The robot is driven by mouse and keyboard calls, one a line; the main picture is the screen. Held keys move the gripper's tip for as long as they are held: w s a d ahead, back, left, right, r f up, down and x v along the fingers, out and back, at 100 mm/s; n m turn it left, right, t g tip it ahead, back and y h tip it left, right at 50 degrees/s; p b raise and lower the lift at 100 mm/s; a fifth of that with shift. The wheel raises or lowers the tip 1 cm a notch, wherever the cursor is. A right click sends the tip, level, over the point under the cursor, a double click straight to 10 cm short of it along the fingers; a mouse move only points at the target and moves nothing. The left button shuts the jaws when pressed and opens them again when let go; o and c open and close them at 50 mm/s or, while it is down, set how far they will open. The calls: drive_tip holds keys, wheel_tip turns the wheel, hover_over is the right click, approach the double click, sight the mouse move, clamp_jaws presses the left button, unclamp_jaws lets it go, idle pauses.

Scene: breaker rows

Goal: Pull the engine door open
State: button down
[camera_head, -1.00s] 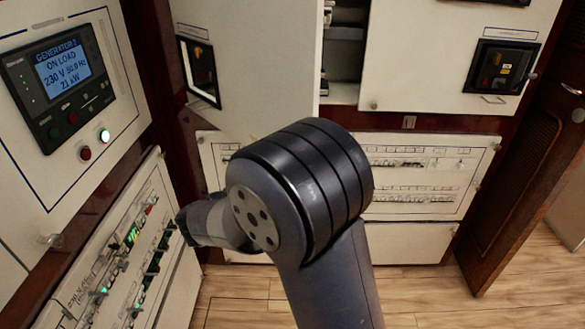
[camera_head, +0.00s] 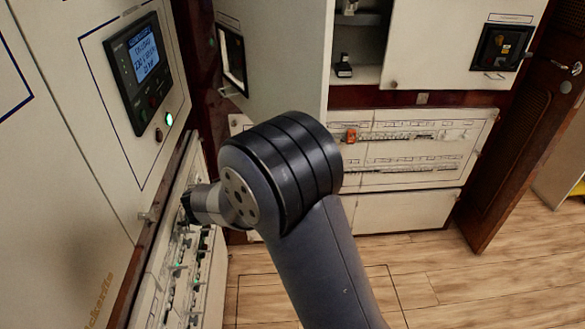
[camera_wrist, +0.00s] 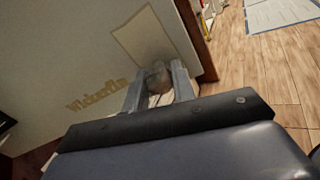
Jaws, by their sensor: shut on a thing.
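The white door (camera_wrist: 75,65) with gold lettering fills the left of the wrist view. A white panel (camera_head: 75,175) with part of similar gold lettering stands at the left of the head view. My gripper (camera_wrist: 157,78) is shut on a rounded grey knob (camera_wrist: 157,84) near the door's right edge, one finger on each side. The fingers cover part of the knob. In the head view my arm hides most of the gripper. I cannot tell whether the door stands ajar.
A generator display (camera_head: 145,62) and a row of breakers (camera_head: 180,265) lie left of my arm. Behind are an open white cabinet door (camera_head: 275,60), a breaker panel (camera_head: 410,150) and a brown wooden door (camera_head: 530,140). Wooden floor (camera_head: 440,265) is free at the right.

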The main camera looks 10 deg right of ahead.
idle(0.3)
drive_tip(key=c, duration=1.2)
unclamp_jaws()
drive_tip(key=shift+o, duration=0.2)
wheel_tip(320, 180, up, 10)
drive_tip(key=shift+p, duration=0.7)
drive_tip(key=shift+c, duration=0.4)
